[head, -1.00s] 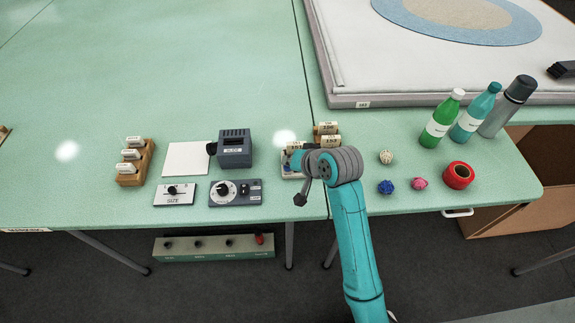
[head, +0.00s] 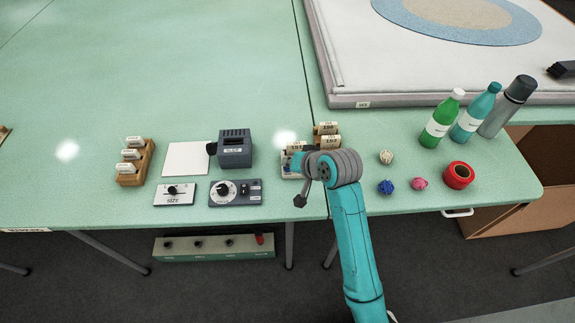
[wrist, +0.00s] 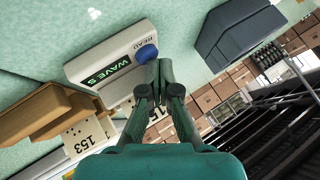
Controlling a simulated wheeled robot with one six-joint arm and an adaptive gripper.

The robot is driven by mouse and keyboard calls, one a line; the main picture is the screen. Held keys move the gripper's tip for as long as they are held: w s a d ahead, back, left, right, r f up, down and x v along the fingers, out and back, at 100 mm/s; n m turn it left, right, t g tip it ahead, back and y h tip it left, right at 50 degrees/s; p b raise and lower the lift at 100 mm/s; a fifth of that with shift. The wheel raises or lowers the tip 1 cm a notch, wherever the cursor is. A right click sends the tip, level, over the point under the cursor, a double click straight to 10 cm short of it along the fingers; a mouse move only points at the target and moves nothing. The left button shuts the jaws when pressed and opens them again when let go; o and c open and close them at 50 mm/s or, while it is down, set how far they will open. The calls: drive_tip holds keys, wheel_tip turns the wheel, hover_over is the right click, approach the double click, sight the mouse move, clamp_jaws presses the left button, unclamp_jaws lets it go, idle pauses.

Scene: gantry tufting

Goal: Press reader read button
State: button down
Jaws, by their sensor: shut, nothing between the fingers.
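The reader (wrist: 112,62) is a pale box with a dark display reading "WAVES" in green. Its blue read button (wrist: 146,54) is beside the "READ" label, at the end near my fingers. My gripper (wrist: 158,64) is shut and empty, with its fingertips right at the blue button in the wrist view. I cannot tell whether they touch or press it. In the head view the reader (head: 288,172) sits near the table's front edge, mostly hidden behind my wrist.
Wooden holders with numbered tags (head: 328,141) stand behind the reader. A blue-grey device (head: 235,152) and a dial panel (head: 235,193) are to its left.

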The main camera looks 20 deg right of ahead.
drive_tip(key=shift+r, duration=0.9)
drive_tip(key=shift+r, duration=0.1)
drive_tip(key=shift+r, duration=2.4)
drive_tip(key=shift+s, duration=0.1)
